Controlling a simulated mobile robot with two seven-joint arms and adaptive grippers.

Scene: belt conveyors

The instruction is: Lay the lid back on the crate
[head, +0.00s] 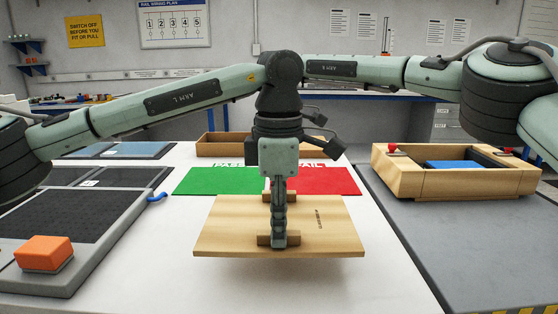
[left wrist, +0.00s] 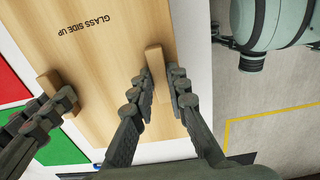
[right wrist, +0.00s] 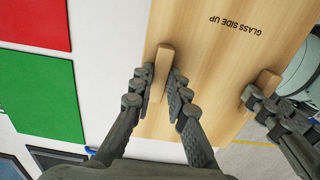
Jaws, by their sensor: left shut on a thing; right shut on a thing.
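The lid (head: 230,225) is a flat pale wooden board with two wooden bar handles and dark lettering. It hangs roughly level above the white table, with a shadow under it. My left gripper (head: 278,235) is shut on the near handle (left wrist: 157,80). My right gripper (right wrist: 160,77) is shut on the far handle (right wrist: 162,62); in the head view it is mostly hidden behind the left one. The open wooden crate (head: 410,184) stands at the right on a grey surface, with something blue inside and red knobs on its top. The lid is apart from it.
A green mat (head: 215,181) and a red mat (head: 335,181) lie behind the lid. A brown tray (head: 222,146) stands farther back. At the left, an orange block (head: 44,252) sits on a grey-framed dark panel (head: 60,215). White table around the lid is clear.

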